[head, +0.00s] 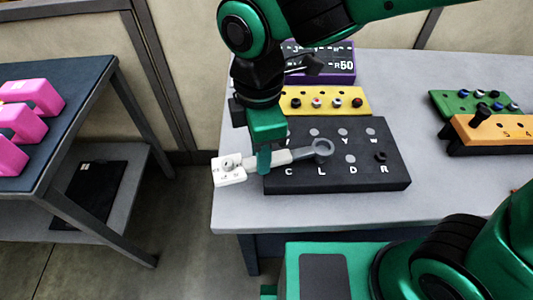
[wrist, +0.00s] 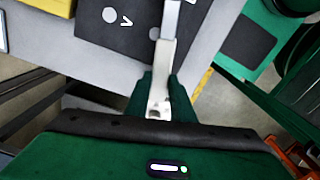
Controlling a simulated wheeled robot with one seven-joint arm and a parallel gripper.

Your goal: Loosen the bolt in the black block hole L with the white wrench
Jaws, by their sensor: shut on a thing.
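The black block (head: 338,180) lies on the grey table, with letters C, L, D and R along its front row. My gripper (head: 266,155) is shut on the white wrench (head: 295,156) at the block's left side. The wrench's ring end reaches right, over the block just behind the letter L. The ring covers the hole L area, so I cannot tell whether it sits around a bolt or above it.
A dark bolt (head: 381,157) stands at hole R. Behind the block are a yellow block (head: 290,103) with several bolts and a purple block (head: 340,76). Green (head: 449,104) and orange (head: 500,130) blocks stand at right. A side table (head: 75,105) holds pink blocks at left.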

